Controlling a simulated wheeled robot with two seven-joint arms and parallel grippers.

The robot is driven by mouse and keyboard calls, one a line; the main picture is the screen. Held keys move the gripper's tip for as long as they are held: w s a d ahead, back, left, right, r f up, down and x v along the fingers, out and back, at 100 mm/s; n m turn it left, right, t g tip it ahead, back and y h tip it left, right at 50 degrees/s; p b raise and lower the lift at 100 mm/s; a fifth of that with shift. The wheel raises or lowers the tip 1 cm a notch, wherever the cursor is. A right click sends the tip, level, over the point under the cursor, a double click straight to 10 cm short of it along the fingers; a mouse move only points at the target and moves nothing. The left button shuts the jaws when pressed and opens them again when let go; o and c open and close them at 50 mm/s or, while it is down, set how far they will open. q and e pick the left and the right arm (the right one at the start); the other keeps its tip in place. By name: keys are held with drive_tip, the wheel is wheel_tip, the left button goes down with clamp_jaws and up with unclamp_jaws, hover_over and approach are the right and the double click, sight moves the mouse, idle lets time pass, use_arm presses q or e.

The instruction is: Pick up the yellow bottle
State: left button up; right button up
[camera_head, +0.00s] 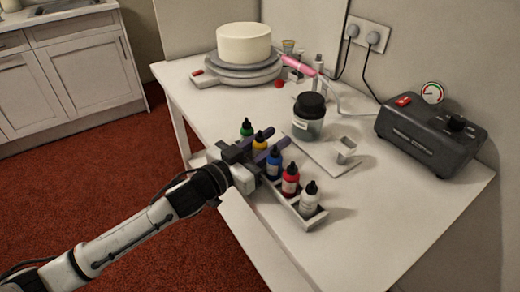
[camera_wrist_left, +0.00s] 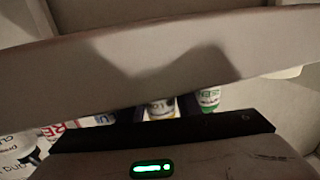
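The yellow bottle (camera_head: 260,144) stands in a row of bottles in a light rack, its black cap up. My left gripper (camera_head: 262,147) reaches in from the left with its fingers apart, one on each side of the yellow bottle. The bottle's lower part is hidden by the gripper. In the left wrist view the yellow bottle's label (camera_wrist_left: 160,108) shows between the two dark fingers; I cannot see firm contact. My right gripper is not in view.
The green bottle (camera_head: 246,128) and blue bottle (camera_head: 273,164) flank the fingers closely. The red bottle (camera_head: 290,181) and white bottle (camera_head: 309,198) follow in the rack (camera_head: 314,220). A dark-lidded jar (camera_head: 308,127) stands behind. The table's front right (camera_head: 380,235) is clear.

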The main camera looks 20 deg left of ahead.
use_arm(q)
drive_tip(key=c, duration=0.4)
drive_tip(key=shift+o, duration=0.2)
drive_tip(key=shift+r, duration=0.3)
wheel_tip(320, 180, up, 9)
drive_tip(key=p, duration=0.2)
drive_tip(key=shift+f, duration=0.2)
drive_tip(key=shift+r, duration=0.45)
drive_tip(key=shift+s+f, duration=0.1)
